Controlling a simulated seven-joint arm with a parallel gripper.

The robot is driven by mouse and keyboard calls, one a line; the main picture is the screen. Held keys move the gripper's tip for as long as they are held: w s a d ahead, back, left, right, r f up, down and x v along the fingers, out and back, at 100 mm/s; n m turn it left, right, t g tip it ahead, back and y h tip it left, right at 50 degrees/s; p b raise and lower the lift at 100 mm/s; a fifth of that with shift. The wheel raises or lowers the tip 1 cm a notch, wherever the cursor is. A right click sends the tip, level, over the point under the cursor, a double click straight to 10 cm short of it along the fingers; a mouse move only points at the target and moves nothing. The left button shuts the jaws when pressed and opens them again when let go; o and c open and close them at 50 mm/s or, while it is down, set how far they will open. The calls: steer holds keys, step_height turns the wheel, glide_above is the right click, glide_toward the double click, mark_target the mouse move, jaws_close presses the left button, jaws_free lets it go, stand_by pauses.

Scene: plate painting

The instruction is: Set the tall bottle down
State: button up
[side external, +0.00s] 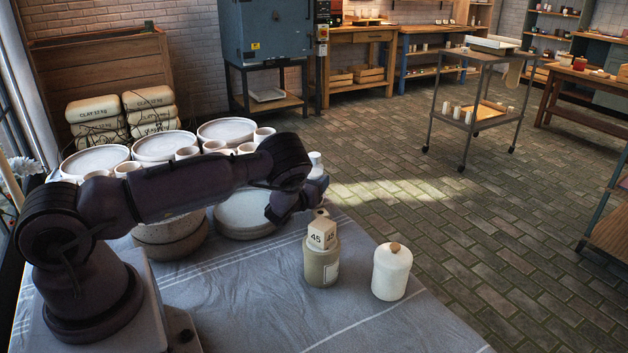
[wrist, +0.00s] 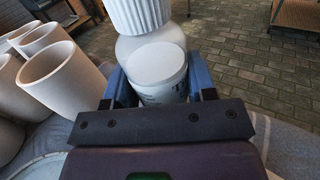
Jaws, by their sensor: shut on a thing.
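The tall bottle (wrist: 155,52) is white with a ribbed white cap and a printed label low on its front. In the wrist view it is upright between the blue fingers of my gripper (wrist: 160,84), which is shut on it. In the side view my gripper (side external: 300,196) is above the far edge of the cloth-covered table (side external: 250,300), and a white part of the bottle (side external: 315,158) shows beyond it. The rest of the bottle is hidden by my gripper there. I cannot tell whether its base touches anything.
A grey-beige jar (side external: 321,266) with a block marked 45 (side external: 322,236) at its top stands near my gripper. A white corked jar (side external: 391,273) stands to its right. The table front is clear.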

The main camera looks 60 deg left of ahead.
steer(key=o, duration=1.1)
steer(key=shift+f, duration=0.1)
